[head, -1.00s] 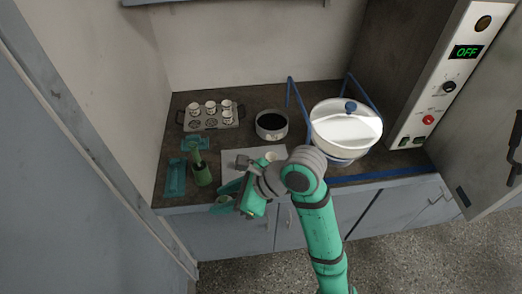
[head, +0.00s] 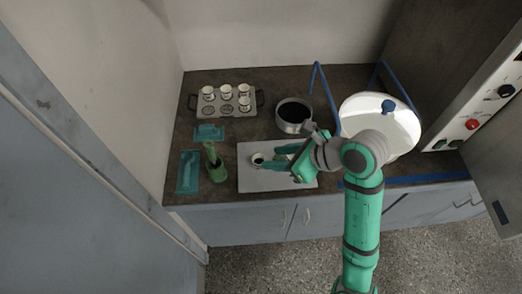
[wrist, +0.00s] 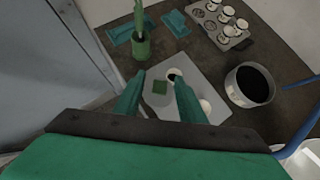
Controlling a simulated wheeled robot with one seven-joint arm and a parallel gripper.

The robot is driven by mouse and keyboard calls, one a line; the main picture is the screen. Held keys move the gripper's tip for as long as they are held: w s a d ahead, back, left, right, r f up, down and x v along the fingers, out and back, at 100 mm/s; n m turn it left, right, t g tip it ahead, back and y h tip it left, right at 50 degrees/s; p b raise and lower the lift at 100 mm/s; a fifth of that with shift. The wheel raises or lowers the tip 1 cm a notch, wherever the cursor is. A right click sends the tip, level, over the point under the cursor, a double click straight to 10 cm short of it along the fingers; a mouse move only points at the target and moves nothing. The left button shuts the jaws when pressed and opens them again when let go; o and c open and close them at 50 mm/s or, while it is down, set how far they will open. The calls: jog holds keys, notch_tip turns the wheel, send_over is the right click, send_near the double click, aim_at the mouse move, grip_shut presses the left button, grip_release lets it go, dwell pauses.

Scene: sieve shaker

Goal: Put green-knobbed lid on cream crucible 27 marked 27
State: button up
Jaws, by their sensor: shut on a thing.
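The open cream crucible (head: 257,159) stands on the white board, its dark inside facing up; it also shows in the wrist view (wrist: 174,74), partly behind the right finger. Its number is too small to read. My gripper (head: 276,157) is over the board, close to the crucible's right side. In the wrist view, a small square green knob (wrist: 160,87) sits between the fingers; the lid under it is hard to make out against the board. A pale round thing (wrist: 205,105) is partly hidden by the right finger; I cannot tell what it is.
The white board (head: 252,181) has bare room at its front left. A green holder (head: 216,171) and teal trays (head: 188,172) stand left. Behind are a rack (head: 210,111) of several cups and a dark-filled pan (head: 294,116).

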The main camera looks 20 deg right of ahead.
jog(key=w+f, duration=0.3)
jog(key=f, duration=0.1)
jog(key=w+a+f, duration=0.1)
jog(key=w+f, duration=0.2)
jog(key=w, duration=0.1)
jog(key=w+f, duration=0.3)
jog(key=f, duration=0.1)
jog(key=shift+w+a+f, duration=0.25)
jog(key=shift+w+f, duration=0.05)
jog(key=shift+w, duration=0.05)
jog(key=shift+a+f, duration=0.15)
jog(key=shift+a, duration=0.05)
jog(key=shift+s+d, duration=0.15)
jog(key=shift+d, duration=0.1)
jog(key=o, duration=1)
jog(key=shift+d+f, duration=0.1)
jog(key=shift+o, duration=0.2)
